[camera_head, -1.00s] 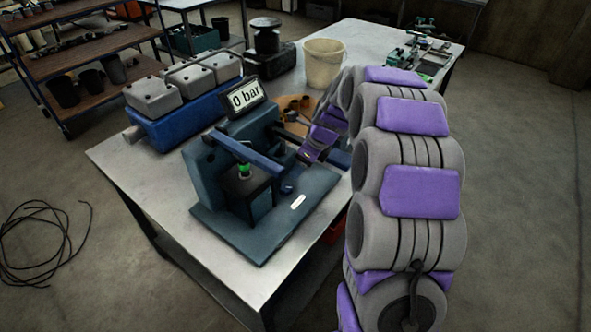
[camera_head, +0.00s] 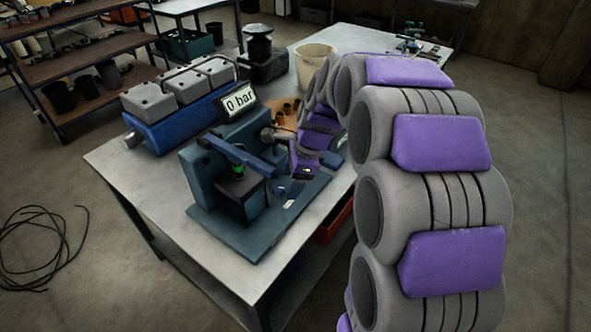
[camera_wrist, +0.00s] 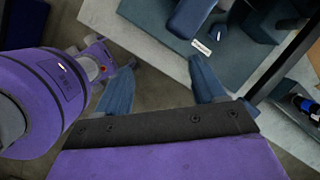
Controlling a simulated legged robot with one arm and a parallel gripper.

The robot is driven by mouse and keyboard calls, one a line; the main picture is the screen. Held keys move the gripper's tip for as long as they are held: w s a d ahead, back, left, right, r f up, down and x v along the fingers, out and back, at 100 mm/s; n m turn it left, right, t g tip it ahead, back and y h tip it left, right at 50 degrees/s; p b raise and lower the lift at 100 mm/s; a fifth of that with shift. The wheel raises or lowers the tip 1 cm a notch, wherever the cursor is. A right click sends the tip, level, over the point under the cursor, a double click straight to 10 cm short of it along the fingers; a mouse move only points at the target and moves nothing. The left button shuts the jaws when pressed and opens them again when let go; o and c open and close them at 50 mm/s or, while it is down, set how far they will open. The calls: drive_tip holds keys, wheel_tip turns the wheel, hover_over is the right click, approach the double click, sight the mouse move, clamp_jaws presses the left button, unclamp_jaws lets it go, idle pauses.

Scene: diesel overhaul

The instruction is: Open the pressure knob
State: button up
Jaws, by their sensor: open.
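The press (camera_head: 218,190) is a blue-grey stand with a blue lever and a display reading "0 bar" (camera_head: 239,98). A small dark blue knob, which looks like the pressure knob (camera_head: 280,191), is on the press base near a white label. In the wrist view the knob (camera_wrist: 219,31) shows beside the label (camera_wrist: 202,48), beyond the right fingertip. My gripper (camera_wrist: 162,66) is open and empty, its two blue fingers apart. In the head view my purple wrist is just right of the knob, close to it; the knob is not between the fingers.
The press stands on a metal table (camera_head: 125,165). A blue engine block (camera_head: 175,118) is behind it on the left. A red bin (camera_head: 334,222) is under the table edge.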

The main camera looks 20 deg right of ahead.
drive_tip(key=s+a+n, duration=0.1)
drive_tip(key=s+a+r+n, duration=0.1)
drive_tip(key=s, duration=0.1)
drive_tip(key=s+a+n, duration=0.1)
drive_tip(key=shift+s+r+n+g, duration=0.3)
drive_tip(key=shift+s, duration=0.05)
drive_tip(key=shift+d, duration=0.1)
